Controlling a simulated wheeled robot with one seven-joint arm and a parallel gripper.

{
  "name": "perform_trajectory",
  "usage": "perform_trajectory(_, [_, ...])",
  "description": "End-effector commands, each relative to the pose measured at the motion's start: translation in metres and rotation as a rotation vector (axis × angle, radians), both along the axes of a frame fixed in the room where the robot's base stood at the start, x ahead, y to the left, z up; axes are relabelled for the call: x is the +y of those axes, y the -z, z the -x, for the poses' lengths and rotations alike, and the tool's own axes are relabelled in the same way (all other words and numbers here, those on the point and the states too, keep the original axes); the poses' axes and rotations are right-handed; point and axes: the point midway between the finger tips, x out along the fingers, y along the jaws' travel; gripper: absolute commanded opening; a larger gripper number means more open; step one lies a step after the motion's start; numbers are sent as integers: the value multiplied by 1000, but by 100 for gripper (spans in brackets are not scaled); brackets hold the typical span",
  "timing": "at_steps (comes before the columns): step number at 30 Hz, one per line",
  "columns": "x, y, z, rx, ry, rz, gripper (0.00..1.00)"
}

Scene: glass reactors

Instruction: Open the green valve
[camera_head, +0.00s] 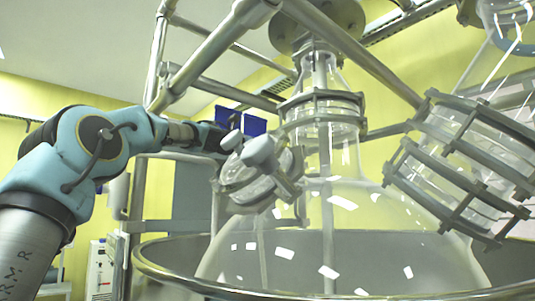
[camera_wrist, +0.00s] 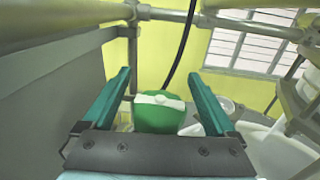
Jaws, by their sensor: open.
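In the wrist view my gripper (camera_wrist: 160,73) is open, its two teal fingers spread wide with nothing held between them. A green block-shaped thing with a white top (camera_wrist: 160,112) shows between and beyond the fingers, apart from them. I cannot tell whether it is the green valve or a container in the background. In the head view my arm reaches in from the left, and its dark end lies close to a grey knobbed fitting (camera_head: 261,150) on the glass reactor. No green valve can be made out in the head view.
The large glass reactor vessel (camera_head: 330,215) stands in a metal bowl (camera_head: 175,275). Metal frame bars (camera_head: 215,45) cross above and beside my arm. A clamped glass part (camera_head: 465,160) is at the right. In the wrist view a pipe (camera_wrist: 60,22) runs along the top left and a dark hose (camera_wrist: 181,45) hangs ahead.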

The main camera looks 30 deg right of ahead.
Motion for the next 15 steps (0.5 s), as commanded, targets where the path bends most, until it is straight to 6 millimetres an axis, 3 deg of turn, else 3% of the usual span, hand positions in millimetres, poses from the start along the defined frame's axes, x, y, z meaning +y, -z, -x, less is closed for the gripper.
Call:
perform_trajectory(8, [15, 2, 3, -3, -3, 0, 92])
perform_trajectory(15, [60, 5, 16, -5, -6, -1, 92])
